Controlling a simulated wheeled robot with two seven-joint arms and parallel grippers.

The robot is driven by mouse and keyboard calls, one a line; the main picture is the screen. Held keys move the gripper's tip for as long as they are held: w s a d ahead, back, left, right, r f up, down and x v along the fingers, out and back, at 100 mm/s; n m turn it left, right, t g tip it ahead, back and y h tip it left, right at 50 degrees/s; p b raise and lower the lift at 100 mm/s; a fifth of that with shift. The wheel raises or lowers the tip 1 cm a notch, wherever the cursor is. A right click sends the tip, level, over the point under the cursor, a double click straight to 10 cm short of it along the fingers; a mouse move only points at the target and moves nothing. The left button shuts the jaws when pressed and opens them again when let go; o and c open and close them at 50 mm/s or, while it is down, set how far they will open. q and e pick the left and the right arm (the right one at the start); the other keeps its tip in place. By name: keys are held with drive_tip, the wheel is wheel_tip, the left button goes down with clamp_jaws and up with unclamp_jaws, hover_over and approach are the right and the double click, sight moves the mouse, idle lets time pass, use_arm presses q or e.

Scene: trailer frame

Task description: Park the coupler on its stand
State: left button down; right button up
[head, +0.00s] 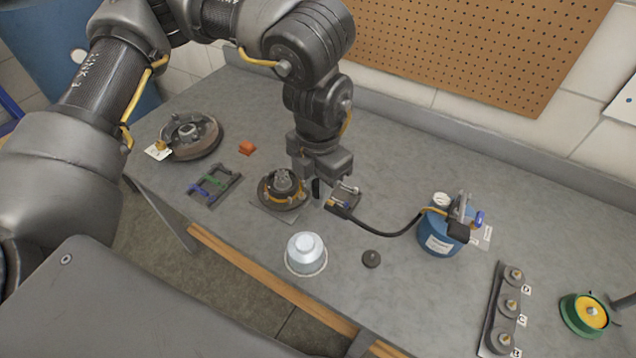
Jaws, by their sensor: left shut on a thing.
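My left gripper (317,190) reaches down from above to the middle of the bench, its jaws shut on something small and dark. The black hose (385,229) runs from the blue tank (438,240) to a dark end (334,207) beside the fingers; I take this to be the coupler. The fingers partly hide it. Left of the fingers sits a dark hub with a yellow band (283,188). My right gripper is not clearly seen.
A brake drum (190,136), an orange block (247,148) and a dark rack (214,185) lie left. A knobbed rail (505,308) and a green-yellow disc (586,314) lie right. The back right bench is clear.

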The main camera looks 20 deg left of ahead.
use_arm(q)
drive_tip(key=shift+r+p, duration=0.3)
drive_tip(key=shift+r, duration=0.3)
drive_tip(key=shift+f, duration=0.1)
